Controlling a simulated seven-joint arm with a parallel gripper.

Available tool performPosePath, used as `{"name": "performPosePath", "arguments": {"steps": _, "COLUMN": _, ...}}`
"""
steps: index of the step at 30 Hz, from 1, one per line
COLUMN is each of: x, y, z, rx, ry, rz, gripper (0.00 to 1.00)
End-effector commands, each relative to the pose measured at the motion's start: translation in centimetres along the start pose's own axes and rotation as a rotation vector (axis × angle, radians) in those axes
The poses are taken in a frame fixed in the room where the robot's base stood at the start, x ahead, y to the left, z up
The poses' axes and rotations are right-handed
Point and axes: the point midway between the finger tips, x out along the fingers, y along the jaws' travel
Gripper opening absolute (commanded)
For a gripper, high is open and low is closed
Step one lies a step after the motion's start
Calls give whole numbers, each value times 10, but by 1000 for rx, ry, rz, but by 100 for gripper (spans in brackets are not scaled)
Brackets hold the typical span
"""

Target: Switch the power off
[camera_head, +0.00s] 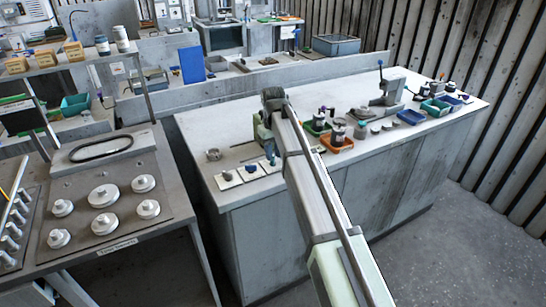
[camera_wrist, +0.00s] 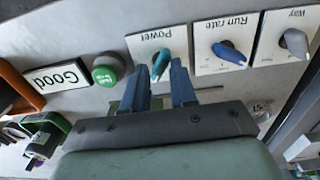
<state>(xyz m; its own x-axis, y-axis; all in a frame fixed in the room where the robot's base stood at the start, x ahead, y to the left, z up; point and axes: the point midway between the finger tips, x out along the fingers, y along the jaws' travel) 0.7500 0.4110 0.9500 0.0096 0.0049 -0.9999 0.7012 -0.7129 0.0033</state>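In the wrist view, which shows the labels upside down, the "Power" switch is a white plate with a teal knob (camera_wrist: 161,65). My gripper (camera_wrist: 160,70) is open, with its two blue fingers on either side of this knob. I cannot tell whether either fingertip touches it. The knob's pointed end is towards my gripper, slightly tilted. In the head view, the Power plate (camera_head: 273,167) is the rightmost of three small white plates on the near left part of the bench. My gripper (camera_head: 264,137) is low over the bench there, partly hidden by my arm.
The "Run rate" blue knob (camera_wrist: 229,53) and "Way" grey knob (camera_wrist: 295,42) sit to the right of Power in the wrist view. A green button (camera_wrist: 106,72) and "Good" label (camera_wrist: 57,77) are to its left. An orange bin (camera_head: 336,142) stands right of my arm.

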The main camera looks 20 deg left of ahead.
Motion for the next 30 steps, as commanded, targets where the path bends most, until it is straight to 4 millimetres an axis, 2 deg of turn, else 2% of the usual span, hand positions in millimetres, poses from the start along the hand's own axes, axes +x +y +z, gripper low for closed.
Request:
{"name": "performPosePath", "arguments": {"steps": 1, "x": 12, "y": -2, "z": 0, "rx": 51, "ry": -5, "rz": -5, "gripper": 34}}
{"name": "performPosePath", "arguments": {"steps": 18, "x": 9, "y": -2, "z": -1, "rx": 592, "ry": -7, "rz": -2, "gripper": 34}}
{"name": "performPosePath", "arguments": {"steps": 30, "x": 21, "y": -1, "z": -1, "rx": 604, "ry": -7, "rz": -1, "gripper": 34}}
